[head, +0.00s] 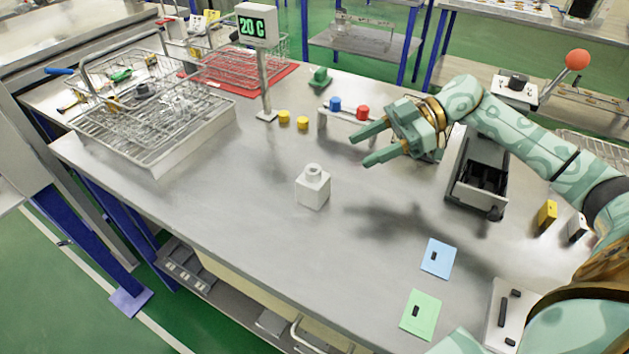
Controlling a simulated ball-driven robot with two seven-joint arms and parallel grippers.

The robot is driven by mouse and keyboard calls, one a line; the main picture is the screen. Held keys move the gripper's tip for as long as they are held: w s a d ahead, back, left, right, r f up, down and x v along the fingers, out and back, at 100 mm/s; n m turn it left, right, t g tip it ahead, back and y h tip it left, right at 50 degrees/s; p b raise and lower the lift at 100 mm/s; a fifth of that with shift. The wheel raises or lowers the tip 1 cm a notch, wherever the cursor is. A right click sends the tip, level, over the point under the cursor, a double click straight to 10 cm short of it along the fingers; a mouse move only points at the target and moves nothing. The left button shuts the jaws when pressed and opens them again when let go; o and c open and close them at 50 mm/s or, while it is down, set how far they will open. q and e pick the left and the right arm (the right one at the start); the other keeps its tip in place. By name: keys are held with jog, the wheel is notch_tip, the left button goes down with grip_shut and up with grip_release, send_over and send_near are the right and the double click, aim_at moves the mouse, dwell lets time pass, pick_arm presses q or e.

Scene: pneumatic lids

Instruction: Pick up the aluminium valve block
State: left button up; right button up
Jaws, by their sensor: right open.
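A pale block with a round boss on top, which looks like the aluminium valve block (313,190), stands upright on the grey metal table, near the middle. My right gripper (361,149) comes in from the right and is above the table, up and to the right of the block in the picture. Its two fingers are spread apart and point left, with nothing between them. The gripper and the block are apart. My left gripper is not in view.
Two yellow caps (302,123) and a stand with blue and red knobs (363,113) are behind the block. A dark open box (482,180), a blue card (438,257) and a green card (421,314) lie right. A wire basket (150,120) stands left. The table around the block is clear.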

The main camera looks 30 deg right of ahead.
aim_at(313, 171)
jog(key=x, duration=0.5)
jog(key=shift+w+a+f+b, duration=0.1)
jog(key=shift+a+f+b, duration=0.1)
jog(key=shift+b, duration=0.1)
jog(key=shift+w+a+f, duration=0.1)
jog(key=shift+a, duration=0.5)
jog(key=x, duration=0.2)
jog(key=b+x, duration=0.1)
jog(key=x, duration=0.2)
jog(key=shift+r, duration=0.25)
jog(key=shift+c, duration=0.2)
grip_shut()
